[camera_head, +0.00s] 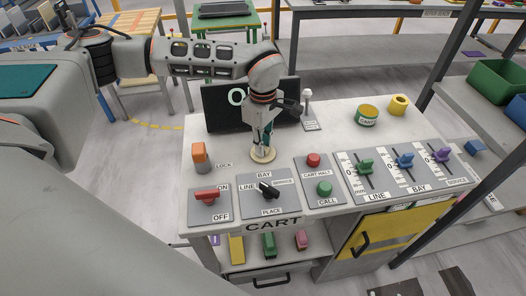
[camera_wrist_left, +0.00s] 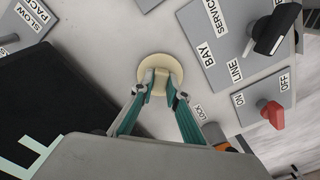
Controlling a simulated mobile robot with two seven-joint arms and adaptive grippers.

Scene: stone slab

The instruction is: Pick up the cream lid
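The cream lid (camera_head: 263,155) is a round pale disc on the light slab top, behind the BAY selector panel. In the left wrist view the lid (camera_wrist_left: 151,64) shows its raised grip in the middle. My left gripper (camera_head: 262,146) points straight down onto it. In the left wrist view its two teal-padded fingers (camera_wrist_left: 161,84) stand on either side of the raised grip and look closed against it. The lid looks flat on the surface; any gap under it cannot be told. My right gripper is not in view.
A dark screen (camera_head: 225,108) stands just behind the lid. In front are panels with a red switch (camera_head: 207,195), a black selector knob (camera_head: 268,190), and red and green buttons. An orange-topped lock piece (camera_head: 198,152) is to the left. A green-and-yellow cup (camera_head: 367,116) and a yellow ring (camera_head: 398,105) stand back right.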

